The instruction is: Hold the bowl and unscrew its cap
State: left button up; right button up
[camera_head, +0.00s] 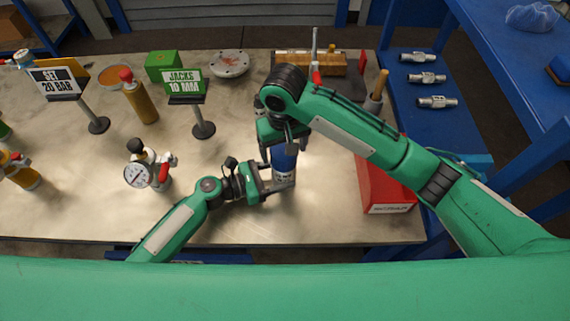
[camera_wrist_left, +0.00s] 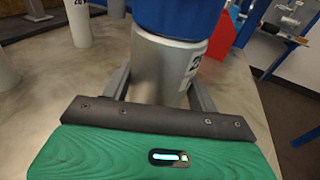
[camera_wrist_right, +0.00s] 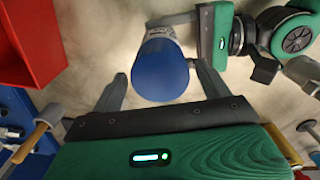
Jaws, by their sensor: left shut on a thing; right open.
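The grey metal bowl (camera_head: 284,181) stands upright on the table, with a blue cap (camera_head: 285,158) on top. In the left wrist view the bowl (camera_wrist_left: 160,72) sits between the fingers, below the blue cap (camera_wrist_left: 182,15). My left gripper (camera_head: 275,186) is shut on the bowl from the left, low down. My right gripper (camera_head: 282,146) points down over the cap and is open. In the right wrist view the cap (camera_wrist_right: 160,70) shows between the spread fingers, with a gap on each side. My right gripper hides part of the cap in the head view.
A red box (camera_head: 385,188) stands right of the bowl. A pressure gauge assembly (camera_head: 150,172) stands on the left. Sign stands (camera_head: 203,129) and a green block (camera_head: 163,65) are farther back. A blue side table (camera_head: 425,125) holds metal fittings.

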jog(key=m, duration=1.1)
jog(key=c, duration=1)
jog(key=n, duration=0.6)
jog(key=shift+n, duration=0.4)
jog(key=n, duration=0.6)
jog(key=shift+n, duration=0.6)
